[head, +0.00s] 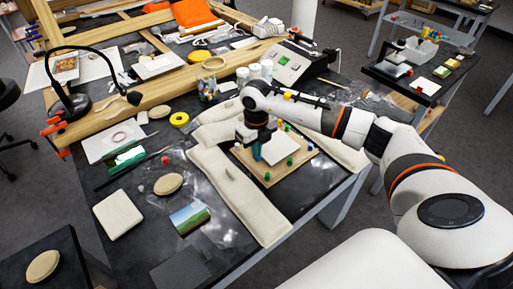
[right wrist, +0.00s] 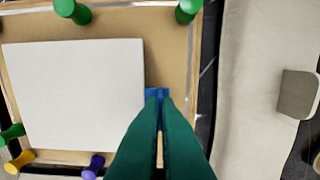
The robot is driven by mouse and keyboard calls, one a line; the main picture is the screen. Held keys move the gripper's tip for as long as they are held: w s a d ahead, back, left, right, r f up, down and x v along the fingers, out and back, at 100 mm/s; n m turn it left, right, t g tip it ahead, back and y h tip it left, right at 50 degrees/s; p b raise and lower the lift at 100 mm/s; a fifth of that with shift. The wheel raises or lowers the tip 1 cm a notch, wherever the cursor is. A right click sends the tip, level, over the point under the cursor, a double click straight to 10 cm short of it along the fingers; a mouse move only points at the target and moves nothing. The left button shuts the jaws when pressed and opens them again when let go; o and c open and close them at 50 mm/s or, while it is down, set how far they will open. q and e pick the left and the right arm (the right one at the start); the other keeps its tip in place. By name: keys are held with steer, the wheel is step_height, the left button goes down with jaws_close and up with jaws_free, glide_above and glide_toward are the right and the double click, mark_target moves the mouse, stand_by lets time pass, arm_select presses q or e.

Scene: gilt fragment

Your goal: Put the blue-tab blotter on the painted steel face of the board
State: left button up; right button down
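The blotter (right wrist: 75,95) is a white square sheet with a blue tab (right wrist: 152,94) at its right edge in the right wrist view. It also shows in the head view (head: 276,148), over the board (head: 258,174). The board has a tan face and a pale wooden rim, with coloured pegs around it. My right gripper (right wrist: 159,98) has its green fingers together at the blue tab, and it is above the board in the head view (head: 256,153). I cannot tell whether the sheet touches the board. No painted steel face can be made out. My left gripper is not in view.
Green pegs (right wrist: 72,10) and a purple peg (right wrist: 94,166) stand up around the sheet. A long beige padded strip (head: 240,195) lies left of the board. A picture card (head: 190,217) and a beige block (head: 118,214) lie further left. A grey console (head: 291,64) stands behind.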

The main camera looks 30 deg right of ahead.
steer(key=shift+f+b, duration=0.4)
steer(key=shift+f, duration=0.05)
stand_by(0.3)
steer(key=c, duration=1.6)
jaws_free()
steer(key=shift+r, duration=0.1)
step_height(320, 180, up, 12)
steer(key=shift+f+b, duration=0.1)
steer(key=shift+b, duration=0.75)
